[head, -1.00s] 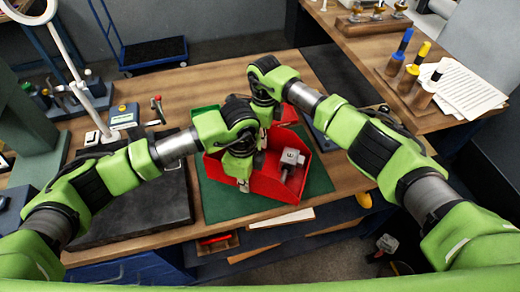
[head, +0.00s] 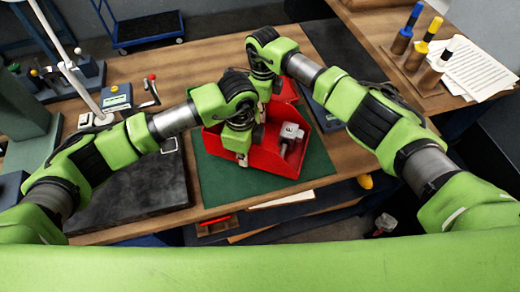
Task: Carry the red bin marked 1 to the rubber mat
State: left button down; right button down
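The red bin (head: 268,163) is over the green mat (head: 215,185) on the wooden bench, with a grey metal part (head: 290,133) inside. Whether it rests on the mat or hangs just above cannot be told. No number is readable on it. My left gripper (head: 243,158) is at the bin's left side, pointing down, its fingers partly seen at the wall. My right gripper (head: 264,92) is at the far side, mostly hidden by its own wrist. Whether either is closed on the bin is unclear. A dark flat mat or slab (head: 125,205) lies left; another dark mat (head: 335,45) lies back right.
Left on the bench are a small device with a display (head: 115,98) and a red-knobbed lever (head: 151,88). A wooden stand with several coloured-handled tools (head: 418,62) and papers (head: 470,75) are at right. A yellow object (head: 365,181) is near the front edge.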

pick_arm(q)
jog(key=shift+s+d+f+b, duration=0.1)
jog(key=shift+f+b, duration=0.4)
jog(key=shift+b, duration=0.1)
pick_arm(e)
jog(key=shift+s+a+f, duration=0.1)
jog(key=shift+s+f, duration=0.15)
jog(key=shift+f, duration=0.3)
pick_arm(q)
jog(key=shift+f+b, duration=0.6)
jog(key=shift+f, duration=0.05)
pick_arm(e)
jog(key=shift+w+f, duration=0.15)
jog(key=shift+f, duration=0.5)
pick_arm(q)
jog(key=shift+f+b, duration=0.55)
pick_arm(e)
jog(key=shift+f, duration=0.55)
pick_arm(q)
jog(key=c, duration=2.3)
grip_release()
jog(key=shift+r, duration=0.1)
pick_arm(e)
jog(key=c, duration=2.3)
grip_release()
jog(key=shift+r, duration=0.1)
pick_arm(q)
jog(key=shift+s, duration=0.1)
